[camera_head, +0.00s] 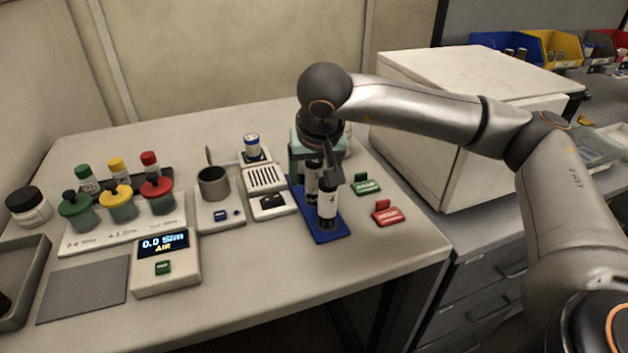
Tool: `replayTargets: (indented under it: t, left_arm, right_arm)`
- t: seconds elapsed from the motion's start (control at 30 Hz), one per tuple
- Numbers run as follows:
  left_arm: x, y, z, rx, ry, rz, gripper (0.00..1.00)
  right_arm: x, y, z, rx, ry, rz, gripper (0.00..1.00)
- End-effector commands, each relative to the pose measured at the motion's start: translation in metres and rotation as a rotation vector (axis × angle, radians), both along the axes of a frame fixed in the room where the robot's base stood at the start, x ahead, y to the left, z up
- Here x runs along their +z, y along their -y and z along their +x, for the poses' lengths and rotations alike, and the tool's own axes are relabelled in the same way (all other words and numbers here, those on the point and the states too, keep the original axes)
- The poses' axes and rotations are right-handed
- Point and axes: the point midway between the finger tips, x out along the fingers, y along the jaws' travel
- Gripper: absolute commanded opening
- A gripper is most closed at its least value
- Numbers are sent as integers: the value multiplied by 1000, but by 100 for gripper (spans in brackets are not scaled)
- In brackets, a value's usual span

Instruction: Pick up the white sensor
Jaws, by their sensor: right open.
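My right gripper (331,172) points down over a blue plate (325,235). Its jaws are open, close above or around the top of a white-labelled cylinder (327,203) with dark ends; contact is unclear. Another similar cylinder (312,180) stands just behind it, partly hidden by my gripper. Which thing is the white sensor is not clear; a small white box with a dark inset (272,204) stands left of the blue plate, in front of a slotted white block (265,180). My left gripper is not in view.
Left of the plate stand a grey cup on a white device (219,212), a meter with a lit display (165,262) and several colour-capped jars. A green block (367,184) and a red block (387,213) lie right.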

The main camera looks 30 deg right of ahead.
Motion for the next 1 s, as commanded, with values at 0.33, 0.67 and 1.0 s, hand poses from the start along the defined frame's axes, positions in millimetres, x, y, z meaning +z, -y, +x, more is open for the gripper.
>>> replayTargets:
  t: [0.33,0.67,1.0]
  left_arm:
    - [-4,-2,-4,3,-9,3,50]
    - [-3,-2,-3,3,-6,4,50]
    - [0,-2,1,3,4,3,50]
  right_arm:
    - [-17,4,8,-2,1,0,74]
    - [-17,4,8,-2,1,0,45]
    - [-17,4,8,-2,1,0,7]
